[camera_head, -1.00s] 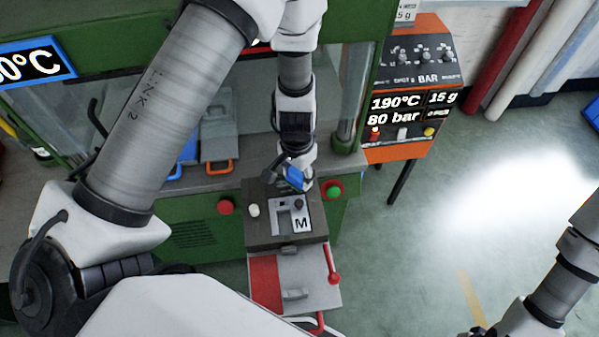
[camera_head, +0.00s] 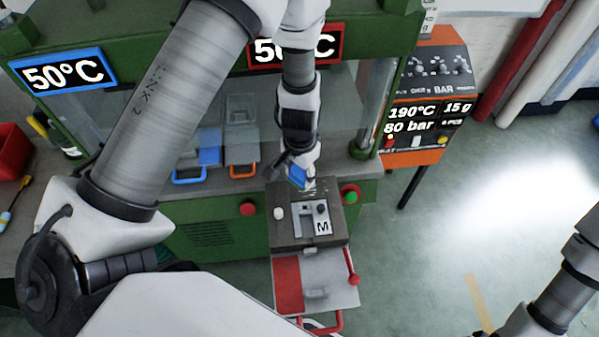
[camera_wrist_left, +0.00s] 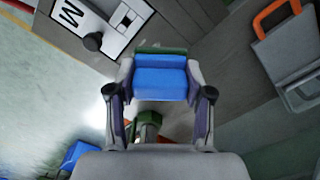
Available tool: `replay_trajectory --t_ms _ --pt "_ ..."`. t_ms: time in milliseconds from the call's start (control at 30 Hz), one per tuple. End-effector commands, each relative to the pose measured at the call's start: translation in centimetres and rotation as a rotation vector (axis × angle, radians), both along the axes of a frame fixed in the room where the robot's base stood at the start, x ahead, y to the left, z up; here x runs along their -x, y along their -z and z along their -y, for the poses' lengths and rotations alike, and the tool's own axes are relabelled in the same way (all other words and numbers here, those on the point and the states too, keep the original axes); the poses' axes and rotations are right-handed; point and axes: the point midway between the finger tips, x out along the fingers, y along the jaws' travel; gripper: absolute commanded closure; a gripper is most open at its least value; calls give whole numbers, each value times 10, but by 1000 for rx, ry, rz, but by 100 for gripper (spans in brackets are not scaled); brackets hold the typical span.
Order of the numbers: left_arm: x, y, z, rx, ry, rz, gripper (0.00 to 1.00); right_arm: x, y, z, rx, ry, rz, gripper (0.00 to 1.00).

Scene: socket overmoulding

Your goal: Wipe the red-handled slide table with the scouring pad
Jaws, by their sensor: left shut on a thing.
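The slide table (camera_head: 318,291) sticks out from the green press, with a red panel and a red handle (camera_head: 351,270). Behind it is a dark block with a white M-marked insert (camera_head: 320,227), which also shows in the left wrist view (camera_wrist_left: 72,18). My left gripper (camera_head: 300,172) is shut on the scouring pad (camera_head: 298,178), blue with a green side. In the left wrist view the pad (camera_wrist_left: 160,80) sits between both fingers. The gripper is by the back edge of the dark block; whether the pad touches it, I cannot tell. My right gripper is out of view.
A blue-handled mould (camera_head: 209,150) and an orange-handled mould (camera_head: 243,152) stand left on the press bed. A red button (camera_head: 248,209) and a green button (camera_head: 350,194) flank the block. An orange control unit (camera_head: 428,115) stands right.

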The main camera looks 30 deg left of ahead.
Motion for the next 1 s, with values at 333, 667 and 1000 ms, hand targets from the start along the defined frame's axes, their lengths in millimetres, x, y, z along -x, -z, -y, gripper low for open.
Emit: replay_trajectory --t_ms 333,667,1000 --pt "-1 -33 0 1 -2 0 81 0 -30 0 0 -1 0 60" --pt "-1 -35 0 1 -2 0 81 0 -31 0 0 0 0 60" --pt "-2 -32 0 1 -4 0 81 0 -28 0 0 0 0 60"
